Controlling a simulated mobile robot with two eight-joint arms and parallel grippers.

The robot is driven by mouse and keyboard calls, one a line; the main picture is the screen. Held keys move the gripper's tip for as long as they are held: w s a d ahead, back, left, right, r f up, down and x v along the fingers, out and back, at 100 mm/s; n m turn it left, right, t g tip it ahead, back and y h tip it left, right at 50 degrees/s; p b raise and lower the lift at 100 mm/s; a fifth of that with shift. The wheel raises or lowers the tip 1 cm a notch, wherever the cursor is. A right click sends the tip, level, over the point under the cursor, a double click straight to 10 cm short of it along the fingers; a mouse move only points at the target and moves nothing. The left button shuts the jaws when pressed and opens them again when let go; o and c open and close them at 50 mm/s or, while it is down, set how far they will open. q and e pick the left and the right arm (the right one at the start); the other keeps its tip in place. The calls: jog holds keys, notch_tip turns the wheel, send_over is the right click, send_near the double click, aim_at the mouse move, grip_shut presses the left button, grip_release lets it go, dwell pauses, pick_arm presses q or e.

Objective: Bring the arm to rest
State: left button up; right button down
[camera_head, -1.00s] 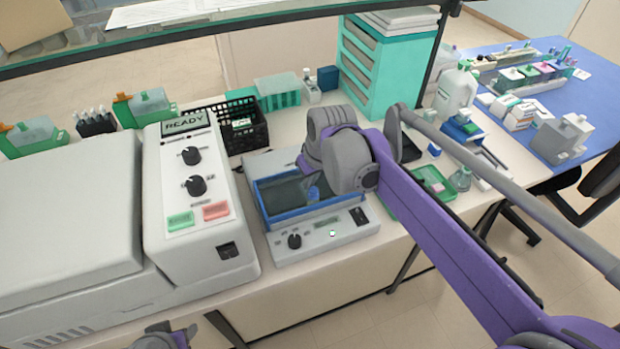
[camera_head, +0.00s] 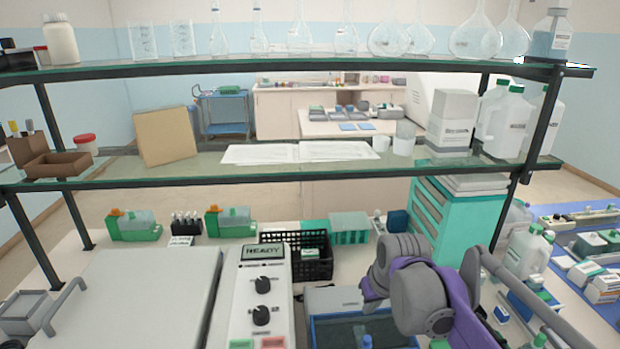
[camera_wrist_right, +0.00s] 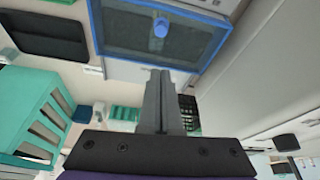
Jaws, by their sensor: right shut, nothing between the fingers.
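My right arm comes in from the lower right of the head view, its grey and purple wrist (camera_head: 425,295) above the bench beside the blue-rimmed water bath (camera_head: 320,338). The fingers are hidden there behind the wrist. In the right wrist view my right gripper (camera_wrist_right: 160,76) has its two grey fingers together, with nothing between them. The bath (camera_wrist_right: 97,30) shows past the fingertips, with a small blue object (camera_wrist_right: 160,27) in it; I see no contact with the fingers. My left gripper is not in view.
A glass shelf (camera_head: 200,175) spans the bench in front of me. The white machine reading READY (camera_head: 262,275) stands left of the bath. A black basket (camera_head: 325,265) and teal drawer unit (camera_head: 455,225) stand behind the bath. Bottles (camera_head: 522,255) stand at the right.

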jog(key=s+f+m+t, duration=0.1)
jog(key=s+f, duration=0.4)
jog(key=s, duration=0.5)
jog(key=s+d+f+m+t, duration=0.1)
jog(key=s+f, duration=0.5)
jog(key=s, duration=0.4)
jog(key=shift+s+d+f+h, duration=0.15)
jog(key=shift+s+d+h, duration=0.1)
jog(key=shift+s+h, duration=0.05)
